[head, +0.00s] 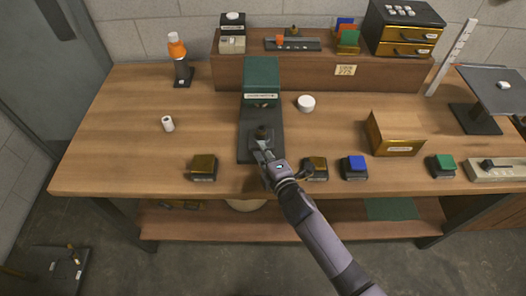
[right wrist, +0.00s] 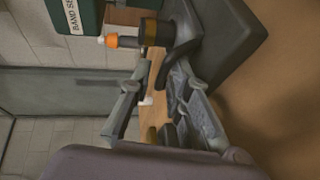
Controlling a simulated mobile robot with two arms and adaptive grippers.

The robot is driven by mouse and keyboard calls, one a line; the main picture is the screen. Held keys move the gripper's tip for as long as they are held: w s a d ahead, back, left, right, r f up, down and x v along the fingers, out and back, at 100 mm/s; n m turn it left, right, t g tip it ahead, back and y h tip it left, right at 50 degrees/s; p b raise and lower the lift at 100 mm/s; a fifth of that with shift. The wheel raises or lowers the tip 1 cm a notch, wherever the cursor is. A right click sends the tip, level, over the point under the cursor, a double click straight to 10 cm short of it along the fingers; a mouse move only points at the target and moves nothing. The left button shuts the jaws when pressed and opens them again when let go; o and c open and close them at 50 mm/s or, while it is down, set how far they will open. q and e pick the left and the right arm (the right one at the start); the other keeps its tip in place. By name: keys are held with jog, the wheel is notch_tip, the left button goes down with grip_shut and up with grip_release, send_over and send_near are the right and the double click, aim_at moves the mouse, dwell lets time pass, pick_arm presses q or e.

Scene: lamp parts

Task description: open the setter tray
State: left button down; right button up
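The band setter is a dark green box (head: 261,75) with a white label, near the back middle of the table; its label also shows in the right wrist view (right wrist: 72,16). A long dark slab (head: 260,115) runs forward from under it, with a dark round knob (head: 262,133) near its front; I cannot tell how far it is drawn out. My right gripper (head: 262,150) is just in front of the knob, partly overlapping it. In the right wrist view its fingers (right wrist: 160,103) stand apart with nothing visible between their tips. My left gripper is not in view.
Small dark blocks with brass (head: 203,167), blue (head: 355,166) and green (head: 443,165) tops line the front edge. A brass-fronted box (head: 396,133) stands right, a white round pot (head: 306,103) nearer the setter. An orange-topped bottle (head: 178,52) stands at back left.

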jog(key=shift+o, duration=0.9)
jog(key=shift+f, duration=0.1)
jog(key=shift+s, duration=0.1)
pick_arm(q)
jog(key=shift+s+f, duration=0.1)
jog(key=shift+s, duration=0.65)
pick_arm(e)
jog(key=v, duration=1.2)
